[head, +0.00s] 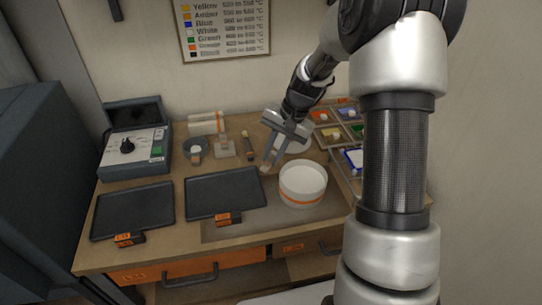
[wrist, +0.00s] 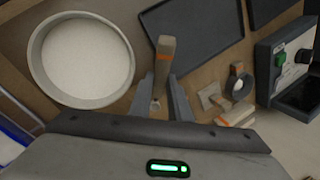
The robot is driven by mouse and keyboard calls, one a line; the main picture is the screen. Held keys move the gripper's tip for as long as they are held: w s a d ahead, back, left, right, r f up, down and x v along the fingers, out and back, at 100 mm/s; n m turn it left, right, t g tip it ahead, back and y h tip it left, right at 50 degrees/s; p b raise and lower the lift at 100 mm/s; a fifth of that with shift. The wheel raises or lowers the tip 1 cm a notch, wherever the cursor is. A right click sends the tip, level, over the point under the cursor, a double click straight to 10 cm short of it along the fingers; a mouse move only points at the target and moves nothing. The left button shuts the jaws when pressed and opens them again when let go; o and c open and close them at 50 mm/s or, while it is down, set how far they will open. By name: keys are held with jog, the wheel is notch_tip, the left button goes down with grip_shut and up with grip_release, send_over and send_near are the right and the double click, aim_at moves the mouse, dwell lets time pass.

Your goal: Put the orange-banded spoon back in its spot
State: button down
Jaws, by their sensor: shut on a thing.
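My gripper (wrist: 166,88) is shut on the orange-banded spoon (wrist: 165,56). In the wrist view, the spoon's pale wide end with an orange band sticks out between the fingers toward the black tray. In the head view, my gripper (head: 270,158) points down over the bench, just left of the white bowl, and only a pale tip of the spoon (head: 264,168) shows. The rest of it is hidden by the fingers. I cannot tell which spot is the spoon's own.
A round white bowl (head: 303,184) with an orange band stands right of my gripper. Two black trays (head: 225,192) lie to the left. A thin tool (head: 248,146), a pale block (head: 224,147), a small dish (head: 195,151) and a control box (head: 134,145) are behind. Colour trays (head: 328,134) stand right.

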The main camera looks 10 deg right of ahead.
jog(key=w+n+h, duration=0.1)
jog(key=w, duration=0.1)
jog(key=w+r+n+t+p, duration=0.1)
jog(key=w, duration=0.1)
jog(key=w+r+n+h, duration=0.1)
jog(key=w, duration=0.1)
jog(key=shift+w+d+r+t+h, duration=0.1)
jog(key=shift+w+d+t+h, duration=0.2)
jog(key=shift+d, duration=0.05)
jog(key=w+r+n+t+h+p, duration=0.15)
jog(key=w+r+n, duration=0.25)
jog(key=w, duration=0.4)
jog(key=shift+t+y, duration=0.25)
jog(key=f, duration=0.2)
jog(key=f+b, duration=0.1)
jog(key=f, duration=0.1)
jog(key=f+b, duration=0.1)
jog(key=f, duration=0.1)
jog(key=shift+a+f, duration=0.4)
jog(key=shift+f+b, duration=1.25)
jog(key=shift+f, duration=1.3)
jog(key=shift+f+b, duration=0.55)
jog(key=shift+b, duration=0.25)
jog(key=c, duration=1.6)
grip_release()
